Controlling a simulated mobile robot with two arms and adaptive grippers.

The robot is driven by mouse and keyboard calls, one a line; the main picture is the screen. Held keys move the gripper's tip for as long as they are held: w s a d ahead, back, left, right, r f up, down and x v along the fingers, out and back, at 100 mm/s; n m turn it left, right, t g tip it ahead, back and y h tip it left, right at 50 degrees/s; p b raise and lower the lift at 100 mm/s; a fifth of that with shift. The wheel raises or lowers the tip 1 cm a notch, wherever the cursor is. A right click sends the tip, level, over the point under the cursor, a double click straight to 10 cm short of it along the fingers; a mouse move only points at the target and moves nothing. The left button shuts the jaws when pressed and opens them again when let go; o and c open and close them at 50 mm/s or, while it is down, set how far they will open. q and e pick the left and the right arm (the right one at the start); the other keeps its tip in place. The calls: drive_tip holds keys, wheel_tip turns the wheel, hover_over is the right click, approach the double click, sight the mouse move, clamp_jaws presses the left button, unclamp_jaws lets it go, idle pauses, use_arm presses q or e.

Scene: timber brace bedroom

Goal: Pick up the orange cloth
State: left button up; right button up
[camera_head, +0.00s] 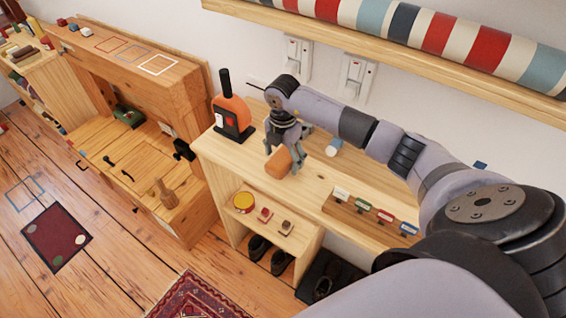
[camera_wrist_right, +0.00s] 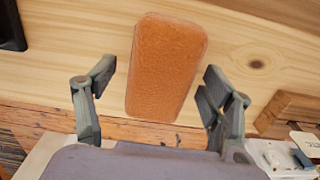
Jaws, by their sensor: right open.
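The orange cloth (camera_head: 279,161) is a folded, rounded block on the top of the light wood shelf unit (camera_head: 228,156), near its front edge. In the right wrist view the orange cloth (camera_wrist_right: 166,67) lies between the two spread fingers, with a gap on each side. My right gripper (camera_head: 284,149) is open and over the cloth, pointing down. It also shows in the right wrist view (camera_wrist_right: 155,85), with nothing held. Whether the fingertips reach down beside the cloth is hard to tell. My left gripper is not in view.
An orange and black bottle-like object (camera_head: 231,113) stands left of the cloth. A white and blue cylinder (camera_head: 334,146) lies to its right. A wooden rack (camera_head: 357,213) with coloured tags is farther right. Wall switches (camera_head: 297,58) are behind. Shoes (camera_head: 280,260) sit below.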

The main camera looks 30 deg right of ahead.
sight(283, 156)
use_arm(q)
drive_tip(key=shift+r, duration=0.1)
use_arm(e)
drive_tip(key=shift+r, duration=0.1)
drive_tip(key=shift+c, duration=0.5)
drive_tip(key=c, duration=1.2)
wheel_tip(283, 156, up, 9)
drive_tip(key=shift+f+b, duration=0.1)
drive_tip(key=shift+b, duration=1.05)
drive_tip(key=shift+r, duration=0.6)
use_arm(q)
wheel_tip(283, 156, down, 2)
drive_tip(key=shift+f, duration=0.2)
use_arm(e)
drive_tip(key=o, duration=0.7)
drive_tip(key=c, duration=0.5)
